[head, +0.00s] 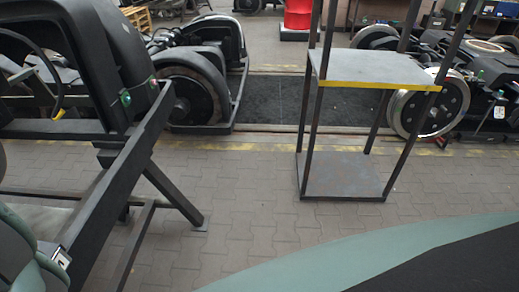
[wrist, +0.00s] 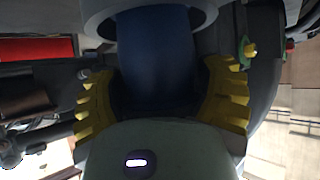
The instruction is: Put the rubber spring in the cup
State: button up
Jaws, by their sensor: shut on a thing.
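My gripper (wrist: 162,98) shows in the wrist view with its two yellow ridged fingers on either side of a dark blue, rounded rubber spring (wrist: 157,60). It is shut on the spring; the dim light hides the exact contact. A pale grey round rim (wrist: 98,22), which looks like the cup, is at the top of the wrist view. The spring's upper end meets or overlaps this rim; I cannot tell whether it is inside. The gripper and the spring do not show in the head view.
A black bogie frame (head: 105,60) on a dark steel stand (head: 130,160) is close at left. A metal shelf rack (head: 345,175) stands at centre right. More wheelsets (head: 430,100) lie behind it. The paved floor (head: 240,190) between stand and rack is clear.

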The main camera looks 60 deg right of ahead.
jog(key=shift+a+f, duration=0.1)
jog(key=o, duration=1.2)
jog(key=shift+o, duration=0.2)
jog(key=shift+d+r, duration=0.4)
jog(key=shift+d, duration=0.1)
jog(key=b+v, duration=0.1)
jog(key=v, duration=1)
jog(key=shift+b, duration=0.35)
jog(key=shift+w+d, duration=0.1)
